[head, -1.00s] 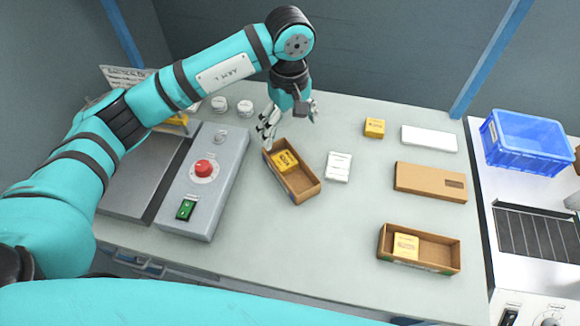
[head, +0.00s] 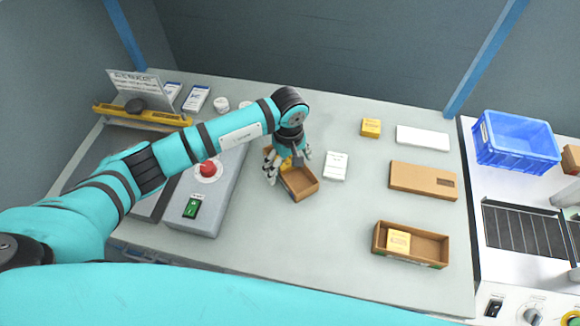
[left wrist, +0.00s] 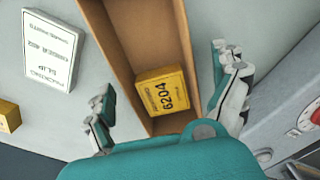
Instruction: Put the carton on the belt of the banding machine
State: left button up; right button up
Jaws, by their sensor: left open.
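An open brown carton (head: 302,186) lies at the middle of the bench, with a yellow box inside it. A second open carton (head: 432,245) with a yellow box stands at the front right. The banding machine's dark belt (head: 522,230) is at the far right. My right gripper is not in view.
A white slip (head: 336,166) lies just right of the carton. A flat brown box (head: 423,180), a white box (head: 422,138) and a yellow box (head: 371,127) are further right. A blue crate (head: 515,145) stands behind the belt. A grey control box (head: 215,205) is left.

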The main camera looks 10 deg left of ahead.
pick_arm(q)
jog(key=c, duration=1.3)
jog(key=shift+c, duration=0.5)
jog(key=shift+r, duration=0.1)
